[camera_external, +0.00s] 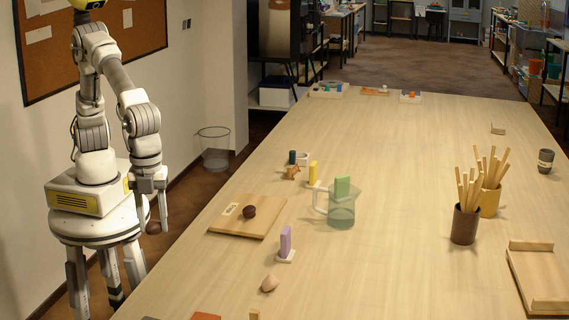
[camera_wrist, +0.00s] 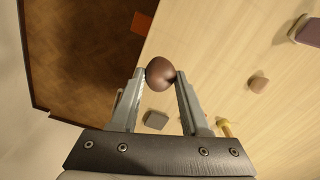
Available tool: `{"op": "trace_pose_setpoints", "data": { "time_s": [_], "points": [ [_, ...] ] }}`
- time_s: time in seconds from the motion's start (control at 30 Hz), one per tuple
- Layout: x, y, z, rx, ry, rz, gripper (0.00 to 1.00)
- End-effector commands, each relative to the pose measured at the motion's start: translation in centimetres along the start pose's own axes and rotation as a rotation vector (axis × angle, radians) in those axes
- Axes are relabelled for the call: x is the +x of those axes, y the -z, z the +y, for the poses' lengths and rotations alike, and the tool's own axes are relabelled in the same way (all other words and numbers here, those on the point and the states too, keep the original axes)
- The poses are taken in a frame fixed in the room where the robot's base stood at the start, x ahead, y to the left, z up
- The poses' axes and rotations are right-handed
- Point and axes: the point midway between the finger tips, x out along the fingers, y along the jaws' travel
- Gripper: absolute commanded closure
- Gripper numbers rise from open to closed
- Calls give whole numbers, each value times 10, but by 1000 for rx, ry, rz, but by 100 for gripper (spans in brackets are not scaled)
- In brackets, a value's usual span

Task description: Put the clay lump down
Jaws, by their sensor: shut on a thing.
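A reddish-brown clay lump (camera_wrist: 160,74) is held between the fingertips of my gripper (camera_wrist: 161,80). In the external view, my gripper (camera_external: 153,221) hangs near the table's left edge, pointing down, with the lump (camera_external: 153,228) at its tips. In the wrist view, the lump appears beside the table edge, with floor on one side and tabletop on the other. How high it hangs is hard to tell. A darker round lump (camera_external: 249,211) rests on a wooden board (camera_external: 262,226). A tan lump (camera_external: 270,284) lies on the table nearer the camera.
The long table (camera_external: 385,190) has wide clear areas. A lilac block (camera_external: 285,242) stands by the tan lump. Brown (camera_external: 464,227) and yellow (camera_external: 489,203) stick cups stand right.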

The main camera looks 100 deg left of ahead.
Motion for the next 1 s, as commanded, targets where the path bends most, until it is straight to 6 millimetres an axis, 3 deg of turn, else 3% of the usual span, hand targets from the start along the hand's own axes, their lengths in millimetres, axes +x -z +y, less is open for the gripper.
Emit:
{"op": "trace_pose_setpoints", "data": {
  "time_s": [0.17, 0.3, 0.6, 0.83, 1.0],
  "points": [
    [-9, -48, -44, -188, -1, 2, 100],
    [-15, -99, -78, -377, -1, 2, 100],
    [-24, -195, -118, -712, 1, 1, 100],
    [-24, -225, -127, -815, 1, -1, 100],
    [-9, -246, -145, -829, 1, -4, 100]
  ]
}}
